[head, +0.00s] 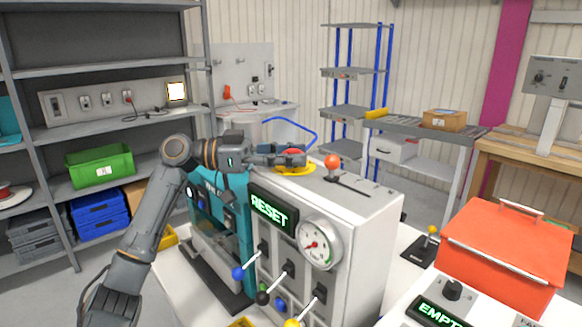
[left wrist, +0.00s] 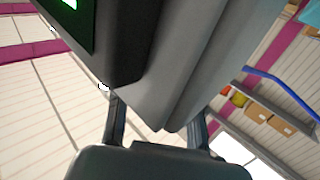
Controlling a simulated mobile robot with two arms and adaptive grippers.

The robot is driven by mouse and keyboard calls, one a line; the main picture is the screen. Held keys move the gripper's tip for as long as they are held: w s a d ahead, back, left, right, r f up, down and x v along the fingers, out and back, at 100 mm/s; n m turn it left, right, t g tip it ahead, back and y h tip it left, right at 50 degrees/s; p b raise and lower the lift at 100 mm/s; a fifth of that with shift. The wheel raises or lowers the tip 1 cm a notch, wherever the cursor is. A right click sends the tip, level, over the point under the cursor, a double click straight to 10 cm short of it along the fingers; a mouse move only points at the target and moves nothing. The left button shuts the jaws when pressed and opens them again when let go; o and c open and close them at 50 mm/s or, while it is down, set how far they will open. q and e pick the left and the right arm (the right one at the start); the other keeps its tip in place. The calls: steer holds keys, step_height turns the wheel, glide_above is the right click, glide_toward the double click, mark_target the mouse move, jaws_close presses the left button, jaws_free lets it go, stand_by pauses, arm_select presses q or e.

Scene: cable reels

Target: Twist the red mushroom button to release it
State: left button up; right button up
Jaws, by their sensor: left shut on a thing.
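The red mushroom button (head: 292,152) sits on a yellow round base (head: 297,169) on top of the grey-white machine cabinet (head: 368,222). My left gripper (head: 298,160) reaches in from the left, level above the cabinet top, with its fingers shut on the red button. The fingers hide part of the button. A green lit display on the cabinet front reads RESET (head: 268,210). In the left wrist view the grey gripper parts fill the middle, and the button cannot be made out. My right gripper is not in view.
An orange-red ball lever (head: 332,162) stands close right of the button. A gauge (head: 318,246) and blue, black and yellow knobbed levers are on the cabinet front. A red toolbox (head: 500,258) stands at right. A blue looped cable (head: 305,127) is behind.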

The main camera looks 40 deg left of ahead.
arm_select(q)
steer(key=shift+r+m+g+h, duration=0.1)
steer(key=shift+m+g+h, duration=0.95)
steer(key=shift+g, duration=0.25)
steer(key=o, duration=1.2)
steer(key=v, duration=1.2)
steer(key=shift+w+a, duration=0.1)
